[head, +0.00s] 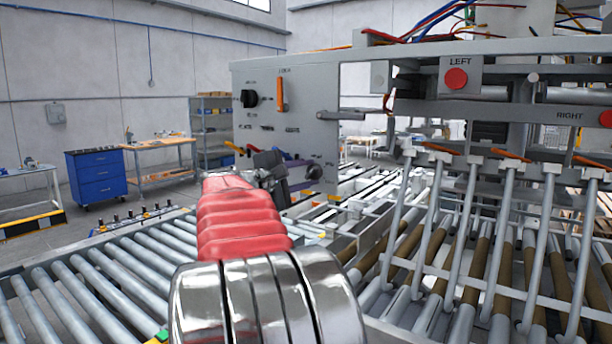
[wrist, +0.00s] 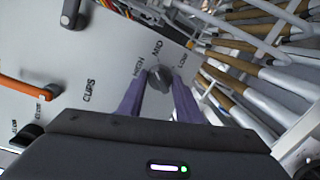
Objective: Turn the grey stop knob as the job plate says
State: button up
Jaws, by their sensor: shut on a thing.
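The grey stop knob (wrist: 159,78) sits on the light grey panel (wrist: 95,45), with the words HIGH, MID and LOW printed around its far side. My gripper (wrist: 159,88) has its two purple fingers on either side of the knob and is shut on it. I cannot tell for sure which word the knob points to. In the head view the knob (head: 315,172) shows at the panel's lower right, and my gripper (head: 302,170) reaches it from the left. I cannot make out a job plate in either view.
An orange handle (head: 281,94) and a black knob (head: 249,98) are higher on the panel. Red LEFT (head: 456,78) and RIGHT (head: 605,118) buttons are to the right. Roller conveyors (head: 90,270) lie below, and slanted metal bars (head: 455,235) stand at right.

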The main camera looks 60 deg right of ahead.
jog(key=m, duration=0.3)
jog(key=shift+s+f+m, duration=0.1)
jog(key=shift+f+m, duration=0.1)
jog(key=shift+m, duration=0.2)
dwell(0.3)
jog(key=o, duration=1)
jog(key=shift+o, duration=0.2)
jog(key=shift+r, duration=0.1)
jog(key=shift+a, duration=0.1)
jog(key=v, duration=1.3)
jog(key=shift+a+r, duration=0.2)
jog(key=shift+a, duration=0.15)
